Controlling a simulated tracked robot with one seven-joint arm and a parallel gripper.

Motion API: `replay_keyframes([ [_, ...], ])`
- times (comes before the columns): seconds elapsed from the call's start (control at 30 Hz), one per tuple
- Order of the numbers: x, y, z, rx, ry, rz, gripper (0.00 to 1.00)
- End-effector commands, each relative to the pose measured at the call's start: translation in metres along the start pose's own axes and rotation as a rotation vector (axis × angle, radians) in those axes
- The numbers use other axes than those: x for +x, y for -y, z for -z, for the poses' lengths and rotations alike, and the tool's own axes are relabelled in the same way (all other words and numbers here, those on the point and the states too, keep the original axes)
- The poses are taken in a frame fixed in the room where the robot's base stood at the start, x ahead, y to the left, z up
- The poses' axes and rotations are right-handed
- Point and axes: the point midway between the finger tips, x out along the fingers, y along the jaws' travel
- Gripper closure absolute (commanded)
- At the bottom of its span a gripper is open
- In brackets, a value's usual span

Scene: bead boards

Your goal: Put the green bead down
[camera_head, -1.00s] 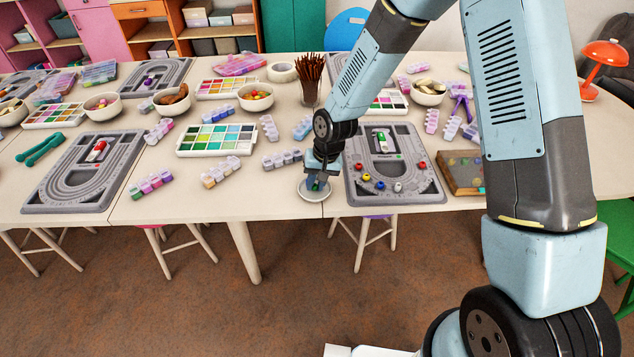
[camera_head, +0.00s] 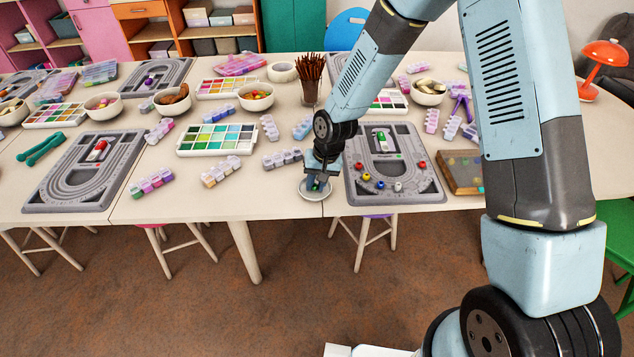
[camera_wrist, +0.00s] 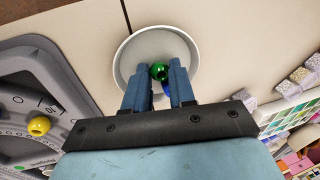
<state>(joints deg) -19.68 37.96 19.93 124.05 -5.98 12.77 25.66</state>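A small, round green bead (camera_wrist: 159,71) sits between the tips of my gripper (camera_wrist: 160,72) in the wrist view, with a finger against each side. My gripper is shut on it, low over a small white dish (camera_wrist: 126,60). A blue bead (camera_wrist: 167,89) shows just behind the green one, partly hidden by a finger. In the head view my gripper (camera_head: 317,185) points down into the dish (camera_head: 304,195) at the table's front edge. I cannot tell whether the green bead touches the dish floor.
A grey bead board (camera_head: 428,190) with several coloured beads lies close to the right of the dish. A yellow bead (camera_wrist: 39,125) sits on it. A lidded bead organiser (camera_head: 283,158) and a cup of brown sticks (camera_head: 310,90) stand behind.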

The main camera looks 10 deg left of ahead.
Motion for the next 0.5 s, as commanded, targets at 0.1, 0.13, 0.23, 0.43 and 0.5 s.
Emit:
replay_keyframes([
  [0.1,0.005,-0.008,-0.005,0.008,0.015,-0.009,0.53],
  [0.13,0.004,-0.008,-0.005,0.008,0.015,-0.009,0.53],
  [0.23,-0.003,-0.007,-0.004,0.008,0.014,-0.009,0.53],
  [0.43,-0.034,-0.004,-0.002,0.006,0.008,-0.006,0.53],
  [0.5,-0.047,-0.003,-0.002,0.006,0.007,-0.005,0.53],
])
